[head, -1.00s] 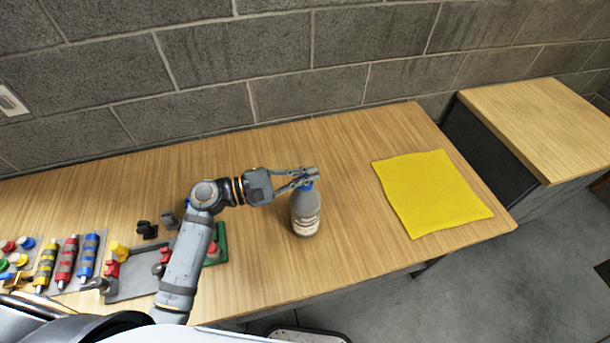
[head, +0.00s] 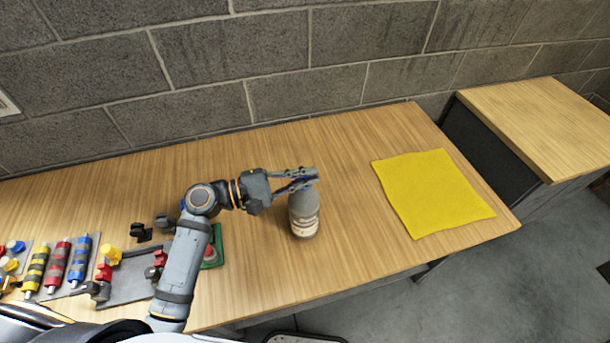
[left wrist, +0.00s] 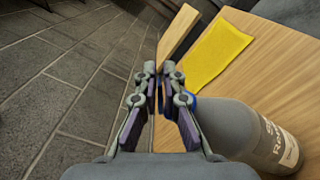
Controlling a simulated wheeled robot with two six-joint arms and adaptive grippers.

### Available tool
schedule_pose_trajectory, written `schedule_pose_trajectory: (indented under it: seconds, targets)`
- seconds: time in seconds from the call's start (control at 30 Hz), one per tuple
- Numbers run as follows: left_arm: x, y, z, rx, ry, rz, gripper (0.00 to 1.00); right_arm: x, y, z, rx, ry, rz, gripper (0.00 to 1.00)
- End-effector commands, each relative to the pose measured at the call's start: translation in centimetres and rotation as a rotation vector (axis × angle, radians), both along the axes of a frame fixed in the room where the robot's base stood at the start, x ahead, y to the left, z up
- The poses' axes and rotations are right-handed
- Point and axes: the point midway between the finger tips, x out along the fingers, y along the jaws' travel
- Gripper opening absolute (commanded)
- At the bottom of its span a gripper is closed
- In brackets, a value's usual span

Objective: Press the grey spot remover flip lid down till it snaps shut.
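The grey spot remover bottle (head: 304,215) stands upright on the wooden table, with a pale label. In the left wrist view the bottle (left wrist: 235,125) lies at lower right, beside the fingers. My left gripper (head: 314,176) is over the bottle's top, its fingers pointing right. In the left wrist view a narrow gap shows between the fingers of this gripper (left wrist: 158,72), and I see nothing clamped there. A bit of blue at the bottle's top shows behind the right finger. The fingers hide most of the lid, so its angle cannot be told. My right gripper is out of view.
A yellow cloth (head: 433,193) lies right of the bottle. At the left are a green pad with a red button (head: 209,256), a grey tray (head: 128,284) and coloured striped cylinders (head: 57,266). A block wall (head: 210,98) runs behind. The table around the bottle is clear.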

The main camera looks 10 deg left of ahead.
Motion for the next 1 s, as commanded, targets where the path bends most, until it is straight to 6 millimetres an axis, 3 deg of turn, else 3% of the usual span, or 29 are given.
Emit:
schedule_pose_trajectory:
  seconds: [0.03, 0.1, 0.47, 0.8, 1.0]
  targets:
    - [0.0, 0.0, 0.0, 0.0, 0.0, 0.0, 0.18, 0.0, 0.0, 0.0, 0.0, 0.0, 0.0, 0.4]
    - [0.0, 0.0, 0.0, 0.0, 0.0, 0.0, 0.28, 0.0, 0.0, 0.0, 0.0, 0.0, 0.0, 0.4]
    - [0.0, 0.0, 0.6, 0.0, -0.002, -0.001, 0.28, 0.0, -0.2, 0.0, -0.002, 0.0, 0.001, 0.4]
    - [0.0, 0.0, 7.6, 0.001, -0.006, 0.0, 0.28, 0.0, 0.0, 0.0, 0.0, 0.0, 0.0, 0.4]
    - [0.0, 0.0, 9.8, 0.0, -0.001, 0.0, 0.28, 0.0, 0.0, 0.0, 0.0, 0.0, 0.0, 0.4]
